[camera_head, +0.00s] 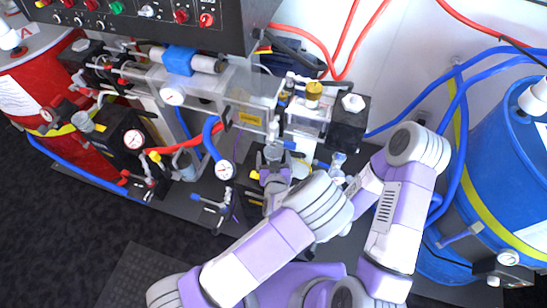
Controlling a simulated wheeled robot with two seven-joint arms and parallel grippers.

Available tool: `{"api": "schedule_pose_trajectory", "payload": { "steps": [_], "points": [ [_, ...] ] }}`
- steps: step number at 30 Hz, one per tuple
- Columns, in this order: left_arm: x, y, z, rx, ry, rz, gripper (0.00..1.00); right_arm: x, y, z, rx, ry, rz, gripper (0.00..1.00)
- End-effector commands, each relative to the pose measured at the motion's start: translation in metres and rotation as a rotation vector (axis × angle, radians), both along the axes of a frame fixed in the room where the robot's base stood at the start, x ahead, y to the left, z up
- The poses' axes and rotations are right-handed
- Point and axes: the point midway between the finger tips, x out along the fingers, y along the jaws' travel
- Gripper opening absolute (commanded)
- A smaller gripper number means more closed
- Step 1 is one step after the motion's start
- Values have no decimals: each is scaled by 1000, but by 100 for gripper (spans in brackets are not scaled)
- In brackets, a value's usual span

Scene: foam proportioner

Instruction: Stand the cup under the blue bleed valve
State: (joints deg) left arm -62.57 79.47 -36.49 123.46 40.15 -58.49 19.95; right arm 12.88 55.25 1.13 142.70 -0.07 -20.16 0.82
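My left gripper (274,162) is in front of the machine, right of centre, pointing away from me. A small grey, round-mouthed cup (273,153) shows between its fingers, which appear closed on its sides. The cup's lower part is hidden by the gripper. A small valve with a blue handle (289,145) is just right of the cup's rim; I cannot tell their height difference. Another blue-handled valve (210,204) sits lower left, below a gauge. My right arm (395,215) reaches in from the right; its gripper is mostly hidden behind the arms near the clear fitting (338,160).
A second clear cup-like vessel (188,167) stands left, under a red hose. A red drum (55,100) is at left and a blue drum (510,170) at right. A black control panel (150,22) overhangs the machine. Hoses and gauges crowd the deck.

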Motion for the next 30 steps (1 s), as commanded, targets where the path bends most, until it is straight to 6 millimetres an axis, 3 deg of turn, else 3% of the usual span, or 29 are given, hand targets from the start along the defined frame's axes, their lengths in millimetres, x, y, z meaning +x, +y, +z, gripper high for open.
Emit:
{"api": "schedule_pose_trajectory", "payload": {
  "steps": [10, 21, 30],
  "points": [
    [-3, -1, 7, 0, 0, -1, 91, 0, 0, 7, 0, 0, 0, 43],
    [-78, -5, 29, 0, 1, -3, 91, 0, 0, 20, 0, 0, 0, 43],
    [-112, -6, 39, 0, 0, -1, 91, 0, 0, 25, 0, 0, 0, 43]
  ]
}}
